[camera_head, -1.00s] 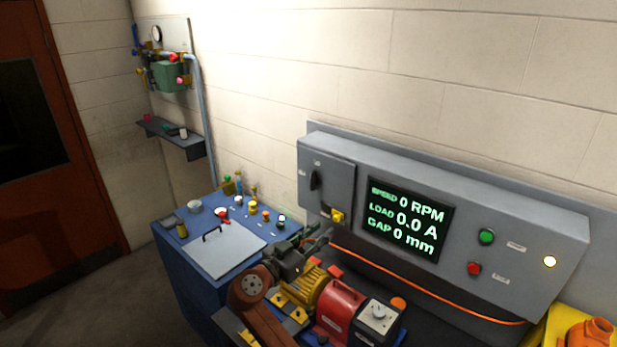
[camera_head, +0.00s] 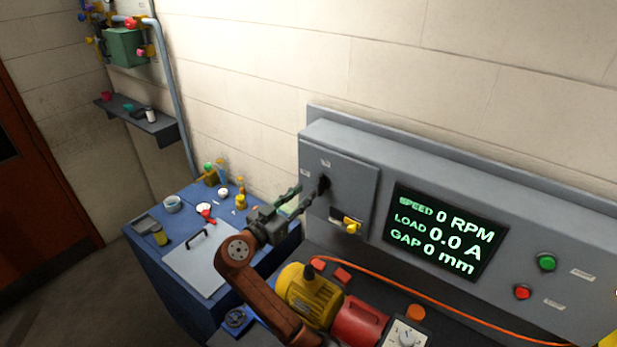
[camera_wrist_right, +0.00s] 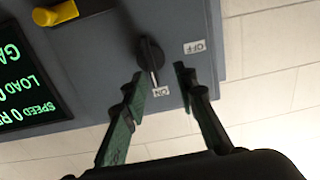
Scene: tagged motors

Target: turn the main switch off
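The main switch is a black rotary knob (camera_wrist_right: 151,55) on the grey control cabinet. In the right wrist view its handle points to the ON label (camera_wrist_right: 161,91); the OFF label (camera_wrist_right: 194,47) is off to one side. In the head view the knob (camera_head: 324,184) is partly covered by a fingertip. My right gripper (camera_head: 307,196) reaches up to it from the lower left. In the wrist view the right gripper's fingers (camera_wrist_right: 160,75) are open, one on each side of the handle's end, with gaps visible. My left gripper is not in view.
A yellow knob (camera_head: 351,226) sits below the switch on the cabinet. The display (camera_head: 445,232) reads 0 RPM, 0.0 A and 0 mm. Green (camera_head: 546,262) and red (camera_head: 522,292) buttons are further right. A yellow motor (camera_head: 308,296) stands below my right arm.

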